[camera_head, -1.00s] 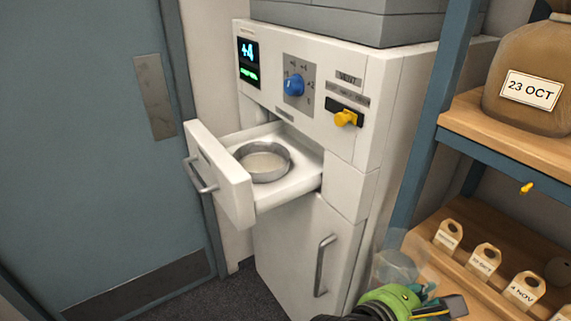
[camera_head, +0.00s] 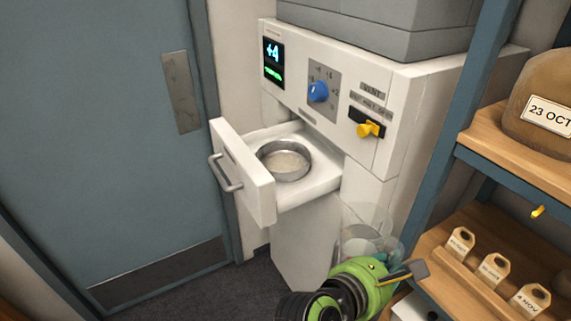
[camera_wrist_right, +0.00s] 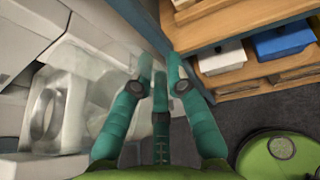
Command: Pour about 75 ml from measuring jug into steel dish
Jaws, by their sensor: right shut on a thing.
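The steel dish (camera_head: 284,160) is round and shallow, pale inside, and sits in the pulled-out white drawer (camera_head: 262,190). It also shows in the right wrist view (camera_wrist_right: 47,112), at the left. The clear measuring jug (camera_head: 366,222) is right of the drawer, apart from the dish. My right gripper (camera_head: 392,248) is shut on it; the green gripper body hides part of the jug's lower side. In the right wrist view, the see-through jug (camera_wrist_right: 95,75) lies left of the teal fingers. How much liquid it holds is unclear. My left gripper is not in view.
The white cabinet front has a blue dial (camera_head: 318,92), a yellow lever (camera_head: 370,129) and a lit display (camera_head: 273,62). A wooden shelf unit (camera_head: 470,245) with tags stands close at right. The blue door (camera_head: 95,150) is at left. Space above the drawer is clear.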

